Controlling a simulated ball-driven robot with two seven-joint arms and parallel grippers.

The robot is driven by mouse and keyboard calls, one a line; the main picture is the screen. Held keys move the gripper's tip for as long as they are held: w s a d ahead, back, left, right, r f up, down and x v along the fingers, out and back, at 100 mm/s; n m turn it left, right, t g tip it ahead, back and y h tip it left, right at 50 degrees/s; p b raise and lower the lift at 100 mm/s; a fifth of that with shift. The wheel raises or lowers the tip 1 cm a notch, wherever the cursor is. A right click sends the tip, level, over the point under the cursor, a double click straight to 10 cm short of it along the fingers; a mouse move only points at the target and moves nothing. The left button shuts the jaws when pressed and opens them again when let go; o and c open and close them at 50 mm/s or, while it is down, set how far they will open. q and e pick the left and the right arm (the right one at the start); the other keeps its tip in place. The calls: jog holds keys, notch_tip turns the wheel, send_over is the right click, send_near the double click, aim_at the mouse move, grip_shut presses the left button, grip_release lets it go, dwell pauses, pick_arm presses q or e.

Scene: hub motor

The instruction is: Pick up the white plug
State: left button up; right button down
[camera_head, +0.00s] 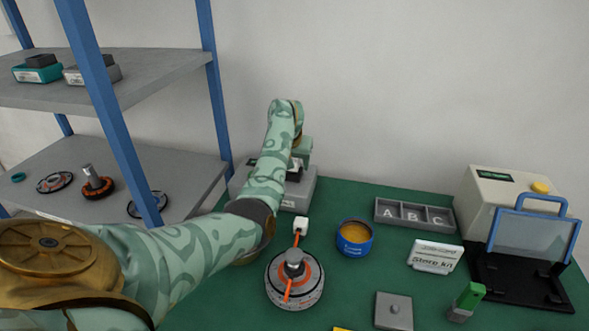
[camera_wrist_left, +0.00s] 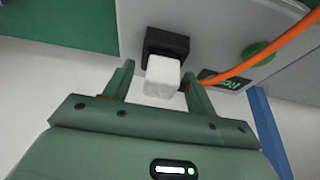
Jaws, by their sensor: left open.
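In the head view a small white plug (camera_head: 300,225) sits at the end of a short orange cable (camera_head: 296,240) from the round grey hub motor (camera_head: 295,283). My left gripper (camera_head: 296,167) is further back, over the grey box (camera_head: 240,182), and partly hidden by its wrist. In the left wrist view my left gripper (camera_wrist_left: 160,82) is open. A white block (camera_wrist_left: 163,72) stands between its fingers, in front of a black block (camera_wrist_left: 166,46). The fingers do not appear to press on it. I cannot tell if this block is the cable's plug. My right gripper is out of view.
A blue tin (camera_head: 355,238), a labelled tray (camera_head: 412,215), a white kit box (camera_head: 435,257) and a grey plate (camera_head: 393,311) stand on the green table. A shelf (camera_head: 130,165) bounds the left. An orange cable (camera_wrist_left: 262,57) passes near the left fingers.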

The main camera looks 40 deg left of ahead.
pick_arm(q)
jog(key=shift+r, duration=0.15)
jog(key=c, duration=1.2)
